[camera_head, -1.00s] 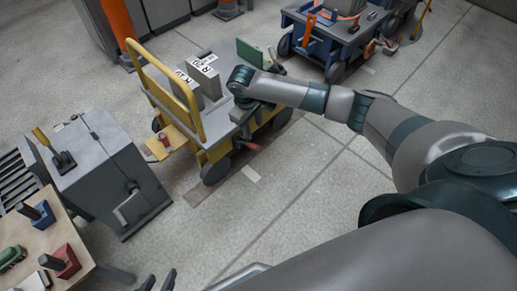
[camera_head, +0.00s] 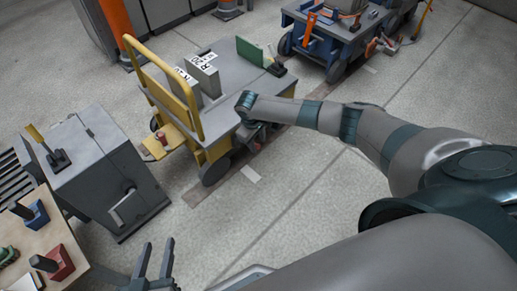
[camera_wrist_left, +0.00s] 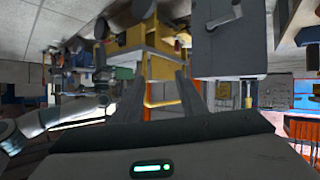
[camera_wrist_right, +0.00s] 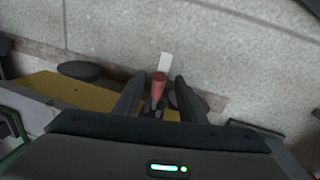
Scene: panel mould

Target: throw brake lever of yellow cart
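The yellow cart (camera_head: 188,108) stands left of centre in the head view, with a grey deck and a yellow push bar. Its red-handled brake lever (camera_wrist_right: 159,84) shows in the right wrist view, between my right gripper's two fingers (camera_wrist_right: 157,98). The fingers are apart, with gaps on both sides of the handle. In the head view my right gripper (camera_head: 252,135) is at the cart's near side and hides most of the lever. My left gripper (camera_head: 158,262) is open and empty at the bottom of the head view, well away from the cart.
A grey cabinet (camera_head: 105,170) with a yellow-handled lever stands left of the cart. A table (camera_head: 40,240) with red and blue blocks is at the lower left. A blue cart (camera_head: 335,40) stands behind. The floor at centre is clear.

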